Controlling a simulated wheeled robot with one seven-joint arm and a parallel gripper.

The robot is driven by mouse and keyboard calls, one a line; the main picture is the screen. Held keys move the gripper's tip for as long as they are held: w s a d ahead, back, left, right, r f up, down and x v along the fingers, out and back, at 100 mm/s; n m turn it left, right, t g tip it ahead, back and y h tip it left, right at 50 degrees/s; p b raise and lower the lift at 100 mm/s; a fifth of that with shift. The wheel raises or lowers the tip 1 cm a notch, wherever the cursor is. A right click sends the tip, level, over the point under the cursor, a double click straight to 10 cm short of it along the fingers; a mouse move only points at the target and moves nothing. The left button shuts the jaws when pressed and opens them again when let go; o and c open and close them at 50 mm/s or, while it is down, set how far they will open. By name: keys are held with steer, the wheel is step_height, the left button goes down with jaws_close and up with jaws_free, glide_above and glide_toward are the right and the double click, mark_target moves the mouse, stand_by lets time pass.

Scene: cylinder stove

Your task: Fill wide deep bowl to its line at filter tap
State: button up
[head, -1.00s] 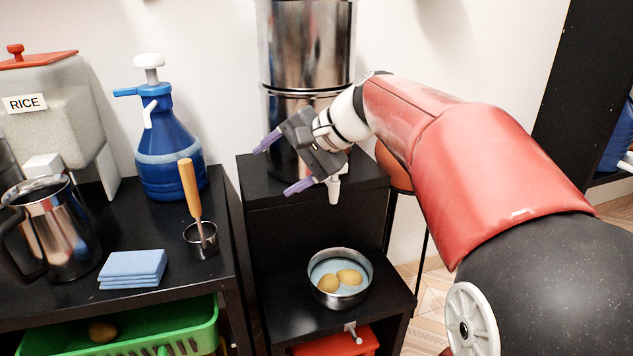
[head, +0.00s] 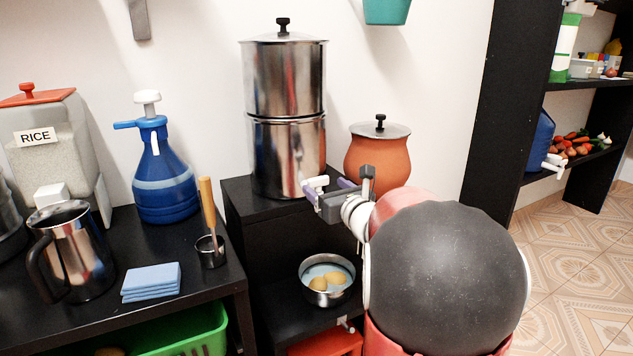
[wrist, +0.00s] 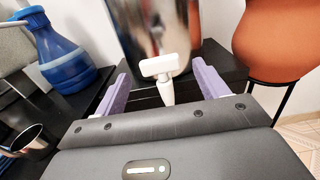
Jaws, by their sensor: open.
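The steel filter (head: 285,115), a two-tier cylinder with a black knob on its lid, stands on a black stand. Its white tap (head: 316,184) is at the lower front; in the wrist view the tap (wrist: 161,75) shows between my fingers, which stand apart on either side. My gripper (head: 330,188) is open and empty beside the tap; I cannot tell whether a finger touches it. A steel bowl (head: 315,295) sits on the lower shelf below the tap. It holds pale bluish water and yellowish round things. A fill line cannot be made out.
A clay pot (head: 368,163) stands right of the filter. On the left counter are a blue pump jug (head: 165,185), a steel pitcher (head: 75,262), folded blue cloths (head: 151,282) and a small cup with a wooden-handled tool (head: 210,252). A green crate (head: 190,338) is below.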

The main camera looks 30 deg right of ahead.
mark_target(321, 182)
steer(key=shift+w+a+p, duration=0.1)
steer(key=shift+w+p, duration=0.2)
steer(key=shift+w, duration=2.1)
steer(key=shift+c, duration=0.3)
steer(key=c, duration=0.9)
steer(key=shift+n+y, duration=0.4)
steer(key=shift+y, duration=0.2)
steer(key=n+y, duration=0.1)
steer(key=y, duration=0.1)
steer(key=shift+n+g+y+b, duration=0.3)
steer(key=shift+n+y+b, duration=0.1)
steer(key=shift+n+g+y+p, duration=0.25)
steer(key=shift+n+g+y, duration=0.35)
steer(key=shift+n+y, duration=0.5)
steer(key=shift+n+g+y+p, duration=0.2)
steer(key=shift+n+g+y, duration=0.45)
steer(key=shift+y, duration=0.85)
steer(key=shift+n+y, duration=0.25)
steer(key=shift+y, duration=0.05)
